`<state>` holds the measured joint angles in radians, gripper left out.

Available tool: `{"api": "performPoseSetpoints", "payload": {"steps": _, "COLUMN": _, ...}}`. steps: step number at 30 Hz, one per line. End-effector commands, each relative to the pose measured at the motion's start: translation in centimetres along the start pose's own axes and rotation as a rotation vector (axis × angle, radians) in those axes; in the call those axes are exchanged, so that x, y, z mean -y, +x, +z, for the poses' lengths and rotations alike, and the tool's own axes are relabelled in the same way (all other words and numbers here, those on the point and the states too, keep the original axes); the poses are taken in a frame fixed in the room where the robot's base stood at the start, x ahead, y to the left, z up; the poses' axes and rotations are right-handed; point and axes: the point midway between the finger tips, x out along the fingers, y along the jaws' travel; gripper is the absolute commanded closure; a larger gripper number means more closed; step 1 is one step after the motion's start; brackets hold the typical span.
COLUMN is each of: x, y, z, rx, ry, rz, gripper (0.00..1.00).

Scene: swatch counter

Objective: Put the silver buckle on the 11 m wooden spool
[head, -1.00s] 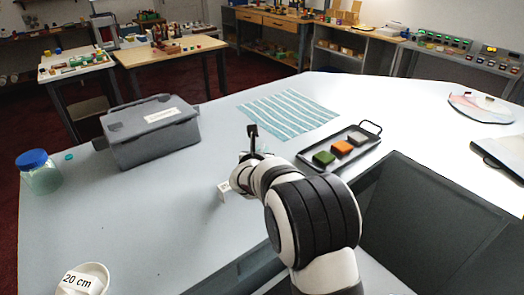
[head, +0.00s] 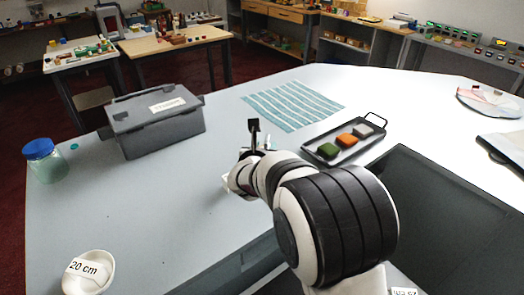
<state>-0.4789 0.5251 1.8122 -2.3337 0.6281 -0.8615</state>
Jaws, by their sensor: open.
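My gripper (head: 256,134) is above the middle of the pale counter (head: 150,205), left of the black tray. One dark finger stands up clearly; the rest is partly hidden by my own wrist. It is open, and I see nothing held in it. I cannot make out the silver buckle or the 11 m wooden spool. A sliver of a white card (head: 226,182) shows at the left edge of my wrist, its writing unreadable. My arm covers the counter behind it.
A black tray (head: 372,146) holds green, orange and grey blocks. A striped teal cloth (head: 292,105) lies behind. A grey lidded box (head: 155,127), a blue-capped jar (head: 44,161) and a white cup (head: 89,275) marked 20 cm stand left. The left-centre counter is clear.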

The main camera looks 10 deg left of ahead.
Motion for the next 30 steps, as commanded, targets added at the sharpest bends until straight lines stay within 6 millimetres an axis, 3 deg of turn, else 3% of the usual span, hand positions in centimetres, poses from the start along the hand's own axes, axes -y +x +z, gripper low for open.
{"api": "performPoseSetpoints", "payload": {"steps": 3, "x": -0.1, "y": -3.2, "z": 0.1, "rx": 0.001, "ry": 0.001, "rz": 0.003, "gripper": 0.57}}
{"api": "performPoseSetpoints", "payload": {"steps": 7, "x": -0.1, "y": -5.8, "z": 0.1, "rx": 0.002, "ry": 0.000, "rz": 0.002, "gripper": 0.57}}
{"api": "performPoseSetpoints", "payload": {"steps": 14, "x": 0.1, "y": -7.2, "z": 0.0, "rx": 0.000, "ry": 0.002, "rz": -0.002, "gripper": 0.57}}
{"api": "performPoseSetpoints", "payload": {"steps": 17, "x": 3.2, "y": -7.8, "z": 0.6, "rx": -0.001, "ry": 0.153, "rz": -0.083, "gripper": 0.57}}
{"api": "performPoseSetpoints", "payload": {"steps": 20, "x": 12.9, "y": -11.4, "z": 0.4, "rx": 0.014, "ry": 0.658, "rz": -0.362, "gripper": 0.57}}
{"api": "performPoseSetpoints", "payload": {"steps": 21, "x": 17.4, "y": -14.2, "z": -1.0, "rx": 0.036, "ry": 0.941, "rz": -0.521, "gripper": 0.57}}
{"api": "performPoseSetpoints", "payload": {"steps": 22, "x": 20.5, "y": -16.7, "z": -2.7, "rx": 0.059, "ry": 1.165, "rz": -0.652, "gripper": 0.57}}
{"api": "performPoseSetpoints", "payload": {"steps": 24, "x": 24.7, "y": -23.5, "z": -7.9, "rx": 0.129, "ry": 1.687, "rz": -0.975, "gripper": 0.57}}
{"api": "performPoseSetpoints", "payload": {"steps": 26, "x": 24.9, "y": -29.2, "z": -12.6, "rx": 0.194, "ry": 2.102, "rz": -1.261, "gripper": 0.57}}
{"api": "performPoseSetpoints", "payload": {"steps": 27, "x": 23.6, "y": -32.2, "z": -15.1, "rx": 0.230, "ry": 2.333, "rz": -1.440, "gripper": 0.57}}
{"api": "performPoseSetpoints", "payload": {"steps": 29, "x": 20.8, "y": -35.4, "z": -17.6, "rx": 0.266, "ry": 2.603, "rz": -1.682, "gripper": 0.57}}
{"api": "performPoseSetpoints", "payload": {"steps": 30, "x": 19.0, "y": -36.8, "z": -18.4, "rx": -0.251, "ry": -2.482, "rz": 1.650, "gripper": 0.57}}
